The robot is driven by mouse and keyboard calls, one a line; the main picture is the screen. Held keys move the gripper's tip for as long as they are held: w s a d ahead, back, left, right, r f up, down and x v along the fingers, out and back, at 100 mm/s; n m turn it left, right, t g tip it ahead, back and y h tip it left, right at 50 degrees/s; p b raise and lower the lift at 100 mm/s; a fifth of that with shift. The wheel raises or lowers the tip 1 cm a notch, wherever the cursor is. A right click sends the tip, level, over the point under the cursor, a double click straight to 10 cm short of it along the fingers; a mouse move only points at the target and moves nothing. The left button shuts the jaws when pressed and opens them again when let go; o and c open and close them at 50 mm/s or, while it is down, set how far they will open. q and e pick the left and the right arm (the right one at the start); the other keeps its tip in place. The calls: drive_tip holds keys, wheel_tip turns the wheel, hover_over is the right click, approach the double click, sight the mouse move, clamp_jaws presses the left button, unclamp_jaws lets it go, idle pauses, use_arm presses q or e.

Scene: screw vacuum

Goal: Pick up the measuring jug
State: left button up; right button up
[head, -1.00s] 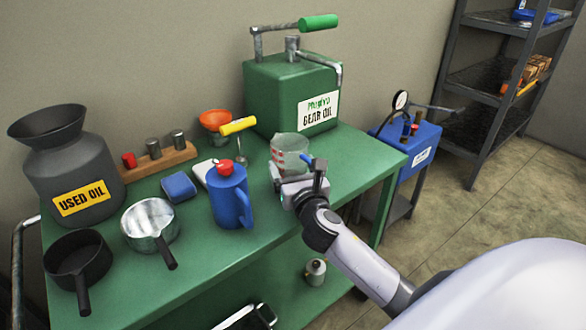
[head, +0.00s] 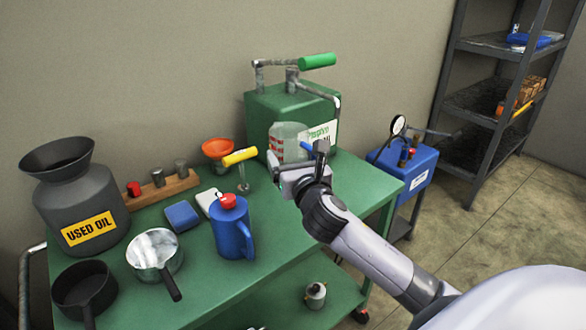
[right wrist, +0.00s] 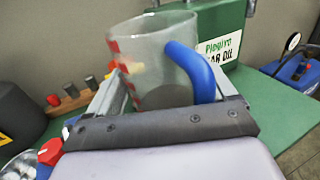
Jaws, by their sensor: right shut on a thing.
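The measuring jug (head: 289,140) is a translucent grey cup with red markings and a blue handle. It is in front of the green gear oil container in the head view. My right gripper (head: 290,172) is shut on the jug, which appears raised above the green table. In the right wrist view the jug (right wrist: 150,62) stands between the fingers of my gripper (right wrist: 165,100), roughly upright, with its blue handle on the right. The jug's lower part is partly hidden by the gripper. My left gripper does not show.
The green table (head: 215,285) also holds a blue oil can (head: 232,232), a yellow-handled tool (head: 240,157), an orange funnel (head: 217,149), two pans and a used oil can (head: 80,205). The gear oil container (head: 262,110) stands behind the jug. A blue pump unit (head: 405,168) is to the right.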

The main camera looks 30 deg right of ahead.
wheel_tip(320, 180, up, 8)
drive_tip(key=p, duration=0.1)
drive_tip(key=shift+r+p, duration=0.2)
drive_tip(key=shift+p, duration=0.15)
idle(1.2)
